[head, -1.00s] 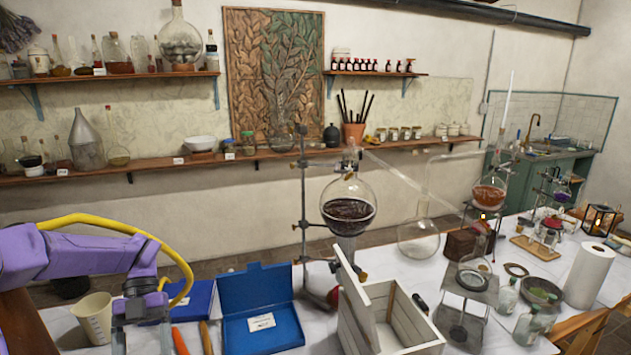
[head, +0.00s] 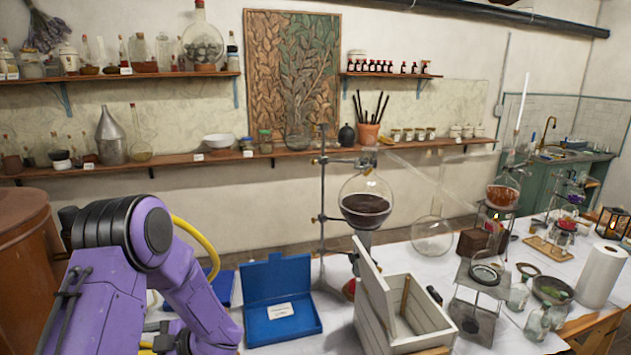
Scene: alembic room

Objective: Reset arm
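My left arm (head: 185,275), purple with black joints and a yellow cable, comes in at the lower left, folded with its elbow high. A dark part of my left gripper (head: 170,340) shows at the bottom edge, left of the blue box. Its fingers are not clear, so I cannot see whether they are open or shut. My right arm and gripper are out of view.
An open blue box (head: 282,310) stands just right of my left arm on the white-covered table. A white wooden crate (head: 408,322) with its lid raised stands beyond it, near a round flask of dark liquid (head: 366,205). A rust-brown vessel (head: 25,250) is at far left.

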